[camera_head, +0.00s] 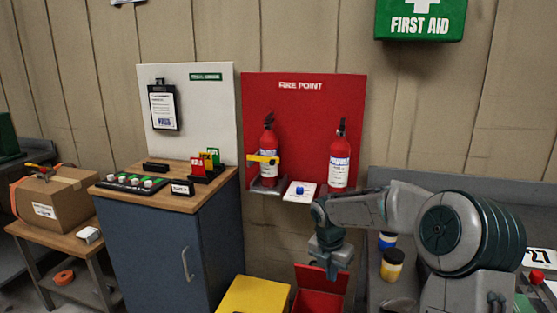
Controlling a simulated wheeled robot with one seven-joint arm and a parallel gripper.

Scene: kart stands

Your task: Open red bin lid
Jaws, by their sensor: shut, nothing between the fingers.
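The red bin (312,302) stands on the floor at the bottom centre, partly cut off by the picture's lower edge. Its red lid (318,278) appears raised at the back, with a darker opening in front of it. My gripper (332,272) points down in front of the raised lid's upper right part and hides some of it. The gripper is shut and holds nothing. I cannot tell whether it touches the lid.
A yellow bin (253,296) with its top closed stands left of the red bin. A blue cabinet (165,250) is further left. The red fire point board (303,120) holds two extinguishers behind my arm. A grey bench (480,190) is at right.

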